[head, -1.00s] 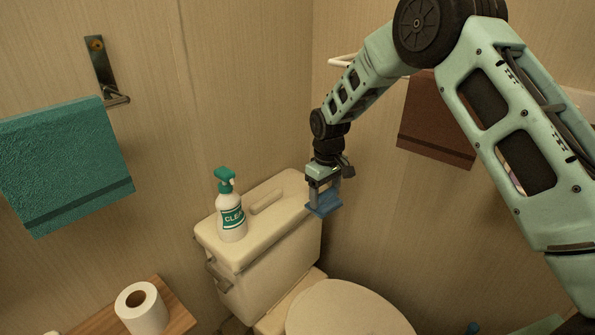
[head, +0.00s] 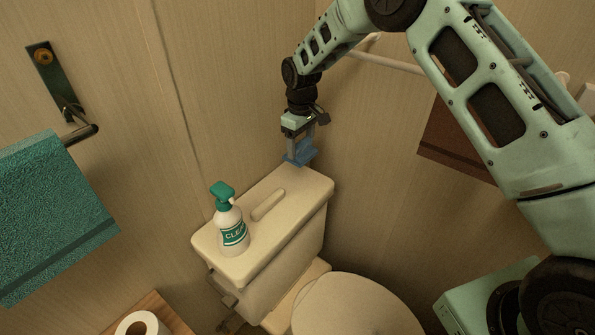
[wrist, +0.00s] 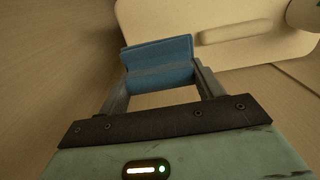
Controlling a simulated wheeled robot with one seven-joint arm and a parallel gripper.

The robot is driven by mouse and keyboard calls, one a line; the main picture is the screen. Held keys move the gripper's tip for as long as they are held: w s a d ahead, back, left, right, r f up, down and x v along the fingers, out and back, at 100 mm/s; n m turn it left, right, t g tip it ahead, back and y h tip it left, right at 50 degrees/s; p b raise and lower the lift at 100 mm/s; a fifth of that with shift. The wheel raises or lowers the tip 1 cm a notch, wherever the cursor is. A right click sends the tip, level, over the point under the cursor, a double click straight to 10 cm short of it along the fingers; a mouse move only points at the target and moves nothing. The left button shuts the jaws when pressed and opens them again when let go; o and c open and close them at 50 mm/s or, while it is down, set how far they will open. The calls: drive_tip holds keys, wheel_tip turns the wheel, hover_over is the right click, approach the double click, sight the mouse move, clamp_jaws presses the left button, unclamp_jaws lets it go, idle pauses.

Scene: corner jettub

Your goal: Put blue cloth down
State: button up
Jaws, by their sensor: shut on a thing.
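The blue cloth (head: 301,153) is held in my gripper (head: 299,148) over the back corner of the cream toilet tank's lid (head: 300,195). In the wrist view the blue cloth (wrist: 158,62) spans both fingers of my gripper (wrist: 160,80), which is shut on it. The tank lid (wrist: 260,55) shows beyond it there. In the head view the cloth's lower edge looks close to the lid's far edge. I cannot tell whether it touches.
A spray bottle (head: 230,222) with a green top stands on the left of the lid. A raised bar (head: 268,204) lies on the lid's middle. Teal (head: 45,215) and brown (head: 455,145) towels hang on the walls. A toilet roll (head: 142,325) is at lower left.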

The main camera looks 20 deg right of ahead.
wheel_tip(320, 180, down, 9)
drive_tip(key=shift+r+p, duration=0.1)
drive_tip(key=shift+p, duration=1.1)
drive_tip(key=shift+f, duration=0.35)
drive_tip(key=shift+f, duration=0.1)
drive_tip(key=shift+f, duration=0.15)
drive_tip(key=o, duration=0.9)
drive_tip(key=shift+o, duration=0.2)
drive_tip(key=shift+r, duration=0.2)
